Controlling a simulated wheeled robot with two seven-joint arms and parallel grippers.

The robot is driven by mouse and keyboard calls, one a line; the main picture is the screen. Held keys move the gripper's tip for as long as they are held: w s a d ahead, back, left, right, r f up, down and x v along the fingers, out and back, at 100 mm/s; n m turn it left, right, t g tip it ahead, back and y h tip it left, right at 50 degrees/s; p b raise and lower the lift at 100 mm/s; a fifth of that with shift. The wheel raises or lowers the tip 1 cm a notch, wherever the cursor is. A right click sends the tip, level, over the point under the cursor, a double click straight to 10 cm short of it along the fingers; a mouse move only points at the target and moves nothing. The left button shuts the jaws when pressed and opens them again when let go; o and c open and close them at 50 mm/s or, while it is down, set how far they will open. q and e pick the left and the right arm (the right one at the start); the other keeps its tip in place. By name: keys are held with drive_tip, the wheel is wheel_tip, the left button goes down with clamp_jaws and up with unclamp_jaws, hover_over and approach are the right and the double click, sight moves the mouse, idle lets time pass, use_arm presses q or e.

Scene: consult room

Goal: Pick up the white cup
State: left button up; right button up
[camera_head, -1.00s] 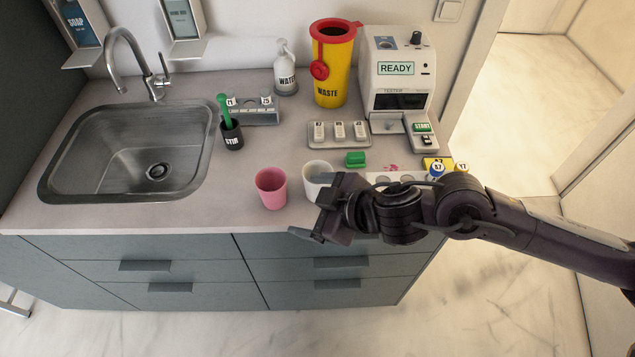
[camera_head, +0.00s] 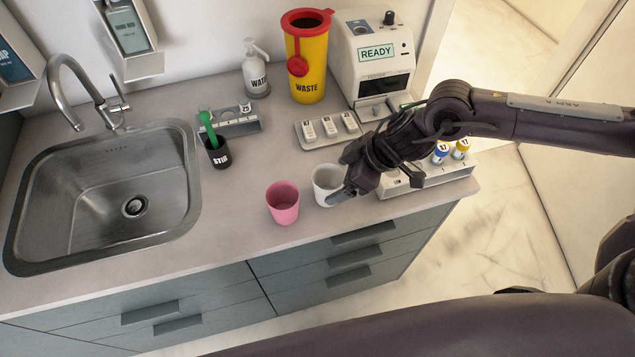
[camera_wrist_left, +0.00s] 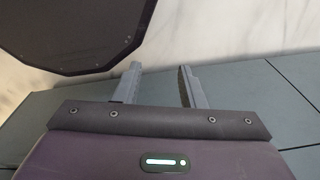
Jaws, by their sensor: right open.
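The white cup (camera_head: 325,183) stands upright on the counter, to the right of a pink cup (camera_head: 283,203). My right gripper (camera_head: 345,177) is open at the right side of the white cup, one finger near its far side and the other across its near right side. The fingers hide part of the cup, and I cannot tell whether they touch it. My left gripper (camera_wrist_left: 160,85) shows only in the left wrist view. Its two fingers are apart with nothing between them.
A sink (camera_head: 105,200) is at the left. A black stir holder (camera_head: 217,155), a yellow waste bin (camera_head: 307,70), a tray of small blocks (camera_head: 310,143) and a tester machine (camera_head: 372,55) stand behind. A vial rack (camera_head: 430,180) is right of the gripper. Clear counter lies in front.

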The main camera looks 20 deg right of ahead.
sight(328, 184)
drive_tip(key=shift+p+x, duration=0.8)
drive_tip(key=shift+x, duration=1.65)
drive_tip(key=shift+a+f, duration=0.1)
drive_tip(key=shift+a, duration=0.2)
drive_tip(key=shift+d, duration=0.1)
drive_tip(key=shift+s+d, duration=0.1)
drive_tip(key=c, duration=1.1)
use_arm(q)
drive_tip(key=shift+s+d+r, duration=0.15)
drive_tip(key=shift+d+r, duration=0.25)
drive_tip(key=shift+r, duration=0.15)
drive_tip(key=shift+s+d+r, duration=0.15)
drive_tip(key=shift+d+r, duration=0.2)
drive_tip(key=shift+r, duration=0.15)
